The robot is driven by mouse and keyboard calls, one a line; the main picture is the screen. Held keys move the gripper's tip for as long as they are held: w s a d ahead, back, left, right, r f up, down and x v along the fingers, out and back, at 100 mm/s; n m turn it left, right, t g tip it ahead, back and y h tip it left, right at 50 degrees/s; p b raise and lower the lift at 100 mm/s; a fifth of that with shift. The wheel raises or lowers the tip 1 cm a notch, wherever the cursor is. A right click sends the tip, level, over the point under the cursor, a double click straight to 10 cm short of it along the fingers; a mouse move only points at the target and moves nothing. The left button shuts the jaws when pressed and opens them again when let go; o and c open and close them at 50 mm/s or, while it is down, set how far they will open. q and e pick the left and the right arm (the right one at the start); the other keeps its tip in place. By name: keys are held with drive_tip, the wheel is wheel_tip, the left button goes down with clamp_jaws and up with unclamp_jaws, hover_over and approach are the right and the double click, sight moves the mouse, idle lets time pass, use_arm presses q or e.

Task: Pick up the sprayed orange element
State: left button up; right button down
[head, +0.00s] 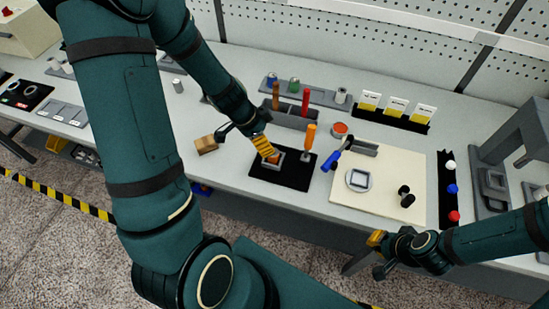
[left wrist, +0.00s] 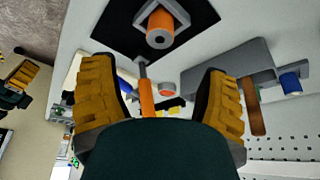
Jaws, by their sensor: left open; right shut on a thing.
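The orange element (head: 275,156) sits in a small grey square holder (head: 264,164) on a black mat (head: 297,181). In the left wrist view the orange element (left wrist: 160,25) shows a grey round core, ahead of the fingers. My left gripper (head: 263,146) is open with yellow ribbed fingers, close by the element and partly covering it in the head view. In the left wrist view its fingers (left wrist: 157,70) stand wide apart with nothing gripped. My right gripper (head: 377,239) is at the table's front edge, shut on a thin grey item (head: 357,263) that is only partly visible.
An orange-handled tool (head: 310,136) stands upright just right of the holder. Behind is a grey rack (head: 290,118) with brown and red handles. A blue-handled item (head: 331,160) lies near a cream board (head: 395,205).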

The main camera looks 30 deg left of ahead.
sight(273, 159)
use_arm(q)
drive_tip(key=x, duration=0.3)
drive_tip(key=shift+d+f+b, duration=0.1)
drive_tip(key=shift+f+b, duration=0.2)
drive_tip(key=shift+b, duration=0.1)
drive_tip(key=x, duration=0.1)
drive_tip(key=b+x, duration=0.1)
drive_tip(key=x, duration=0.2)
drive_tip(key=shift+s+a+f+b, duration=0.25)
drive_tip(key=shift+f+b, duration=0.1)
drive_tip(key=shift+f, duration=0.05)
drive_tip(key=shift+w+d+f, duration=0.15)
drive_tip(key=shift+w+f, duration=0.05)
drive_tip(key=shift+f, duration=0.25)
clamp_jaws()
